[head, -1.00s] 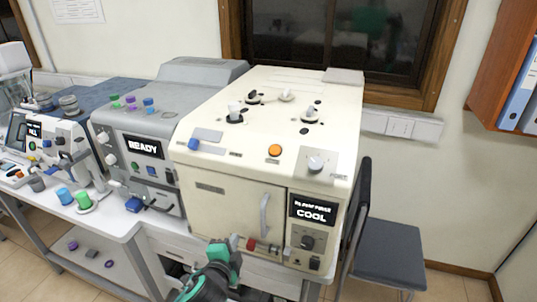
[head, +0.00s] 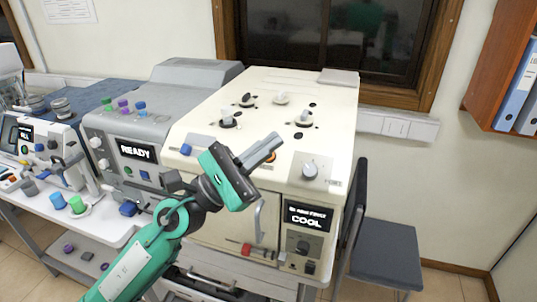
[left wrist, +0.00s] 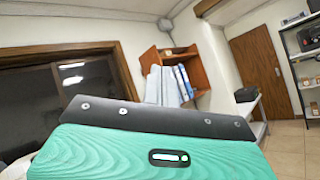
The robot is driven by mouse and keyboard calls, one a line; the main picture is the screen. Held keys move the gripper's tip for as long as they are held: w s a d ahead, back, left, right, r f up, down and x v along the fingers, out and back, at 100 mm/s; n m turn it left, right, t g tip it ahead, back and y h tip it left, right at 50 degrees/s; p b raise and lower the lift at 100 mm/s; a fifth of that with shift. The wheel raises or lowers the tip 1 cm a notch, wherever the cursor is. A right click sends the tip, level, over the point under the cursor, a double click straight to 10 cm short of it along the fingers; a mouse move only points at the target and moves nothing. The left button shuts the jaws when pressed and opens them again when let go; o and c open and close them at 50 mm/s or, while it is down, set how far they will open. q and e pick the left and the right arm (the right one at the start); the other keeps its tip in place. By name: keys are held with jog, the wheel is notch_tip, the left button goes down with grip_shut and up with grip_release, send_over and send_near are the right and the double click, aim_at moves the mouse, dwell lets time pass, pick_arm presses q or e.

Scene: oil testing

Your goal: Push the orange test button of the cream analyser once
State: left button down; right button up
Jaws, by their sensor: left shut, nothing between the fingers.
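The cream analyser (head: 304,88) stands in the middle of the head view, its screen (head: 307,216) reading COOL. The orange test button (head: 272,157) is on its sloped front panel, mostly hidden behind my left gripper's fingers. My left gripper (head: 275,141) is shut and empty, in front of the panel with its fingertips overlapping the button's spot in the picture. I cannot tell whether they touch it. The left wrist view shows the green and dark gripper body, not the button. My right gripper is not in view.
A blue knob (head: 186,150) and a white dial (head: 310,170) sit on the same panel. A grey machine (head: 140,120) marked READY stands to the left. Knobs and valves stand on the analyser's top. A dark chair (head: 384,250) is to the right.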

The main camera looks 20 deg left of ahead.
pick_arm(q)
jog(key=w+a+m+g+y, duration=0.2)
jog(key=w+a+m+y, duration=0.2)
jog(key=m+y, duration=0.8)
jog(key=w+m, duration=0.1)
jog(key=m, duration=0.8)
jog(key=shift+a+f+m+g, duration=0.25)
jog(key=shift+f+m+g, duration=0.1)
jog(key=shift+m+g, duration=0.05)
jog(key=shift+w+f, duration=0.15)
jog(key=shift+w+d+f+b, duration=0.1)
jog(key=shift+w+f+b, duration=0.65)
jog(key=shift+f, duration=0.45)
jog(key=shift+w+a+f+b, duration=0.1)
jog(key=shift+w+f+b, duration=0.5)
jog(key=shift+w+f, duration=0.45)
jog(key=shift+w+d+f+b, duration=0.1)
jog(key=shift+w+f+b, duration=0.6)
jog(key=shift+f, duration=0.6)
